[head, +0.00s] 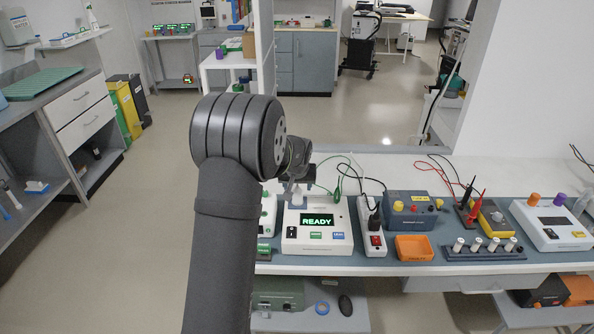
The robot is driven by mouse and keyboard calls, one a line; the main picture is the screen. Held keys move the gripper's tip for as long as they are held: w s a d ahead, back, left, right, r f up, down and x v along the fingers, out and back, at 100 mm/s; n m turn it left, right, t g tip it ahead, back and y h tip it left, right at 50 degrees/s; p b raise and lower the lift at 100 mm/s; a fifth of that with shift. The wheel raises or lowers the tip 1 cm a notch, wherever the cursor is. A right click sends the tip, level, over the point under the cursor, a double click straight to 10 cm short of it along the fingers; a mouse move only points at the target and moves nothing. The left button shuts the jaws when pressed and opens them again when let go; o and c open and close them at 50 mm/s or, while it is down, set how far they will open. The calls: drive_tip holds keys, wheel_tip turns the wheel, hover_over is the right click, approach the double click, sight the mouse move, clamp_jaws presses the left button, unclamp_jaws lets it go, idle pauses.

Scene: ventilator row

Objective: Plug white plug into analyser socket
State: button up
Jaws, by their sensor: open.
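The white analyser box (317,242) with a green READY display stands on the blue bench mat, in the middle of the head view. A small white plug-like piece (297,197) shows at the box's back left, just below my gripper (298,184). My gripper is open, above the back left of the box. It is small here and partly hidden by my arm. I cannot tell whether the white piece is seated in a socket or touches the fingers. The socket itself is not clear to see.
A white power strip (371,228) with a red switch and a black plug stands right of the box. A green lead (337,190) and black cables run behind the box.

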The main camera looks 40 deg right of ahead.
sight(298, 188)
drive_tip(key=v, duration=1.1)
drive_tip(key=x, duration=1.7)
drive_tip(key=shift+w+d+f, duration=0.1)
drive_tip(key=shift+f, duration=0.1)
drive_tip(key=shift+r, duration=0.15)
drive_tip(key=v, duration=1.8)
drive_tip(key=x, duration=1.7)
drive_tip(key=shift+f, duration=0.4)
drive_tip(key=shift+w+d+r, duration=0.2)
drive_tip(key=shift+d, duration=0.05)
drive_tip(key=shift+r, duration=2.5)
